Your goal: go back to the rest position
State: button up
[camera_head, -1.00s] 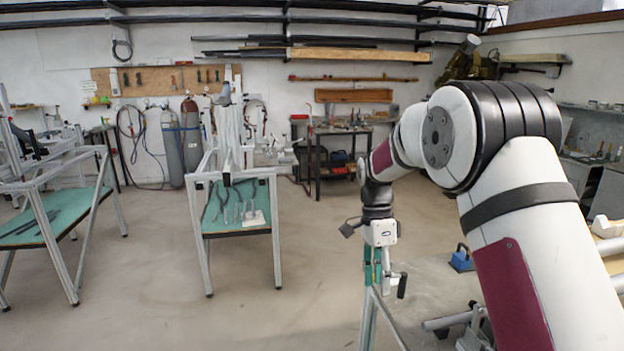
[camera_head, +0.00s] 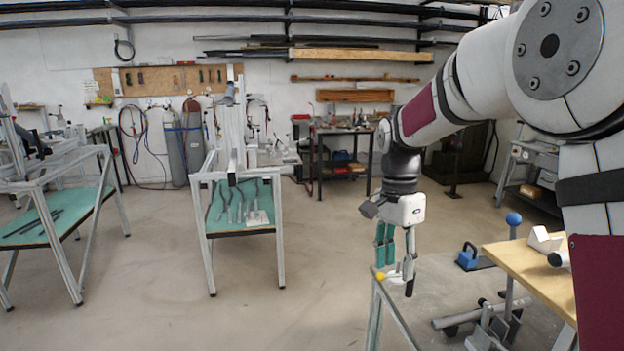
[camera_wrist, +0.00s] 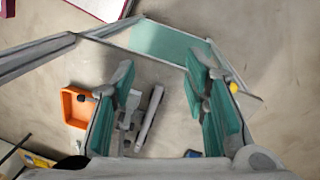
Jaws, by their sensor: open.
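My gripper (camera_head: 397,262) hangs pointing down at the right of centre in the head view, above or beside the metal frame (camera_head: 391,312) in the foreground. Its two fingers with teal pads stand apart in the wrist view (camera_wrist: 162,75), with nothing held between them. A small yellow ball (camera_head: 380,276) shows by the frame's top, close to the fingers in the picture; it also shows beside the right finger in the wrist view (camera_wrist: 234,87). Whether the fingers touch the frame cannot be told.
A wooden-topped bench (camera_head: 528,279) with a white block (camera_head: 545,241) stands right, beside a blue ball (camera_head: 513,218) on a post. A frame table (camera_head: 239,229) with tools stands further back. An orange bin (camera_wrist: 73,109) lies below left. Open floor lies between the tables.

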jog(key=s+d+r+n+t, duration=0.25)
jog(key=s+r+n, duration=0.5)
jog(key=s, duration=0.65)
jog(key=s+n+t, duration=0.4)
jog(key=s+n, duration=0.1)
jog(key=s, duration=0.7)
jog(key=shift+s+d+f, duration=0.15)
jog(key=shift+s+d, duration=0.1)
jog(key=shift+d, duration=0.05)
